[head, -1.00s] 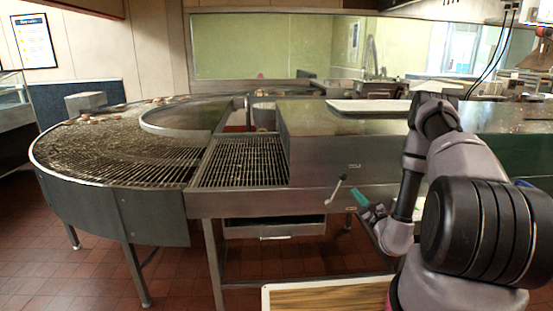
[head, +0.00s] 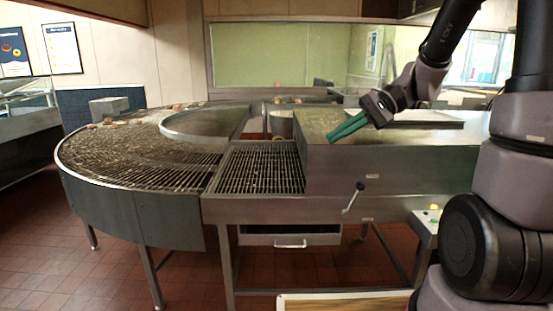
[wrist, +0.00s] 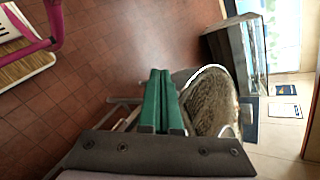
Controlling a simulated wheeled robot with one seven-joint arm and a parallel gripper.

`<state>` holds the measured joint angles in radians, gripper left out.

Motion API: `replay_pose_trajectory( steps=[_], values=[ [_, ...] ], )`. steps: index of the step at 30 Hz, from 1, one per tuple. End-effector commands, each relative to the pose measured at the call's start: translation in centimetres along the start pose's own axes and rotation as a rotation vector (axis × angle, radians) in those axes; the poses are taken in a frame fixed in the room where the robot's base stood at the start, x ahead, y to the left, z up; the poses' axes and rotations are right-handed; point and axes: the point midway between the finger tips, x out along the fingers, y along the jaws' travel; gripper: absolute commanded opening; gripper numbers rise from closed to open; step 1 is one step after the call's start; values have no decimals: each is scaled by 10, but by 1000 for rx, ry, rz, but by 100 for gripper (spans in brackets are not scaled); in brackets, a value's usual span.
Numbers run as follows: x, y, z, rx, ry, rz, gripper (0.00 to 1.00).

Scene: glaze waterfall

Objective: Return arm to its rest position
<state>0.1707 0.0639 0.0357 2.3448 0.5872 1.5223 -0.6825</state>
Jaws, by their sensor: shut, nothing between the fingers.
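My gripper (head: 346,128) has green fingers and is raised above the steel housing at the right of the conveyor in the head view. It points down and to the left. In the wrist view its two green fingers (wrist: 160,75) lie side by side, shut and empty. The fingers look clear of the steel surface, though the exact gap cannot be told. My arm comes in from the upper right of the head view.
A round wire-mesh conveyor (head: 120,165) with several doughnuts fills the left. A grate section (head: 262,168) joins the steel housing (head: 400,165). A lever (head: 353,197) sticks out in front. A wood-topped surface (head: 345,301) is at the bottom. Red tiled floor is free at lower left.

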Motion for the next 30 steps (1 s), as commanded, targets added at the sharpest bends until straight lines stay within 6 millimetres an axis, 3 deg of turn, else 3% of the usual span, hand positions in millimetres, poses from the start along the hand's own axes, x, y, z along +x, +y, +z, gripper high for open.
replay_pose_trajectory(
  steps=[1,6,12,18,24,30],
  values=[
    [-6,4,14,-41,48,63,0],
    [-30,23,43,-151,244,258,0],
    [-71,37,67,-286,534,406,0],
    [-110,38,85,-397,788,453,0],
    [-127,36,93,-443,897,457,0],
    [-128,36,93,-444,900,457,0]
  ],
)
